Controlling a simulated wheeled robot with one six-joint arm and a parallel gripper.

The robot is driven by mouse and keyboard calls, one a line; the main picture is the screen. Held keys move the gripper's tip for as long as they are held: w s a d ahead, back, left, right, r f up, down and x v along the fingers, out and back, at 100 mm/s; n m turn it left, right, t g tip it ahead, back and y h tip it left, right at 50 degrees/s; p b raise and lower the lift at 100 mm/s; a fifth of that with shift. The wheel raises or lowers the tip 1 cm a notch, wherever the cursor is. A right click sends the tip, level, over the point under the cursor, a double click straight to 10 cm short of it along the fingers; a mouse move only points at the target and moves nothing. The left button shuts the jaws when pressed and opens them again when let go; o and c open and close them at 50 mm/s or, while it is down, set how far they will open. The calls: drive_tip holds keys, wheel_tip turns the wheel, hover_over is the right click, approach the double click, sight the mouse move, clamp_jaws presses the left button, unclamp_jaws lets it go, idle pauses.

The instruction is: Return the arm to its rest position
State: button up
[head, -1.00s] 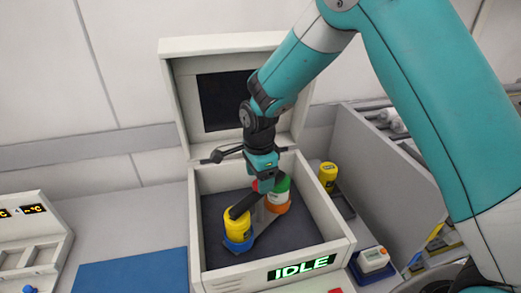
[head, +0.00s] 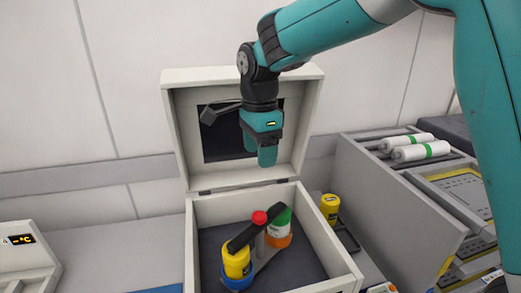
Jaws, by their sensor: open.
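My arm reaches in from the upper right. My gripper (head: 265,158) hangs pointing down in front of the raised lid (head: 181,125) of a white box (head: 191,248), above the box's opening. It is open and holds nothing. Inside the box, a black bar with a red knob (head: 260,217) lies across a yellow container (head: 236,263) in a blue holder and a green-and-white container (head: 279,228) in an orange holder. The gripper is clear of all of them.
Right of the box stands another yellow container (head: 330,207), next to a grey partition (head: 410,215). Beyond it, white cylinders with green bands (head: 421,151) lie on a trolley. A device with a temperature display (head: 23,240) is at far left. The counter between is clear.

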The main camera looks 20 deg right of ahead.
drive_tip(key=s+n+y, duration=0.4)
drive_tip(key=s+n, duration=1.9)
drive_tip(key=s, duration=0.3)
drive_tip(key=shift+s+a+r+n, duration=0.15)
drive_tip(key=shift+a+r+n, duration=0.05)
drive_tip(key=shift+r+n, duration=0.1)
drive_tip(key=c, duration=0.4)
